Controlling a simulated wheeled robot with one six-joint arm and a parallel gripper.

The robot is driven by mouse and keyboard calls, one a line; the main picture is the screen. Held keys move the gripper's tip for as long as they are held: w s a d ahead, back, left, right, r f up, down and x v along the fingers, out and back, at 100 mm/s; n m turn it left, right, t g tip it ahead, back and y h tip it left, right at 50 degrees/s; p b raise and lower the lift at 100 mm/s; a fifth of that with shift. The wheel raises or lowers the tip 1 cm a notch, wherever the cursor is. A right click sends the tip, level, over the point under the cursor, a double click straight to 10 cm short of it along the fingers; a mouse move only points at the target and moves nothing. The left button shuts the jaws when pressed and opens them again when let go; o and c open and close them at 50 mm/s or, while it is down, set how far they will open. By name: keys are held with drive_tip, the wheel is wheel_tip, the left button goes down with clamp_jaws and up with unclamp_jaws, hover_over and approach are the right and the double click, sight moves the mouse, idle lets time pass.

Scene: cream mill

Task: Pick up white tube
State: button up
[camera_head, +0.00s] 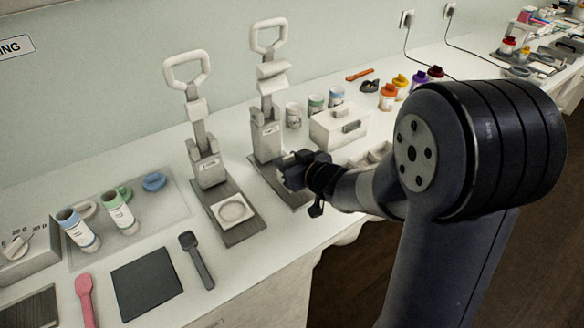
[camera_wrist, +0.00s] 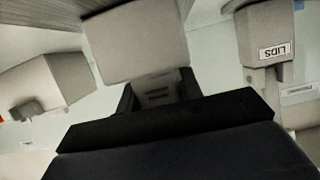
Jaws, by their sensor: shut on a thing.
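My gripper (camera_head: 290,168) is low in front of the right-hand lever press in the head view. In the wrist view my gripper (camera_wrist: 158,92) is shut on a pale, blocky object (camera_wrist: 135,45) between its dark fingers. I cannot tell whether this is a white tube. Its far side and shape are hidden from the head view. A white tube with a blue top (camera_head: 77,229) and a white tube with a green top (camera_head: 119,211) lie tilted on a clear mat at the left, well away from my gripper.
The right press (camera_head: 266,142) stands close beside my gripper; the left press (camera_head: 208,172) is nearer the front. Several pale containers (camera_head: 293,115) and a white box (camera_head: 338,126) stand behind. A dark spoon (camera_head: 196,260) and dark pad (camera_head: 146,284) lie at the front.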

wheel_tip(320, 180, up, 10)
drive_tip(key=p, duration=0.4)
idle(0.4)
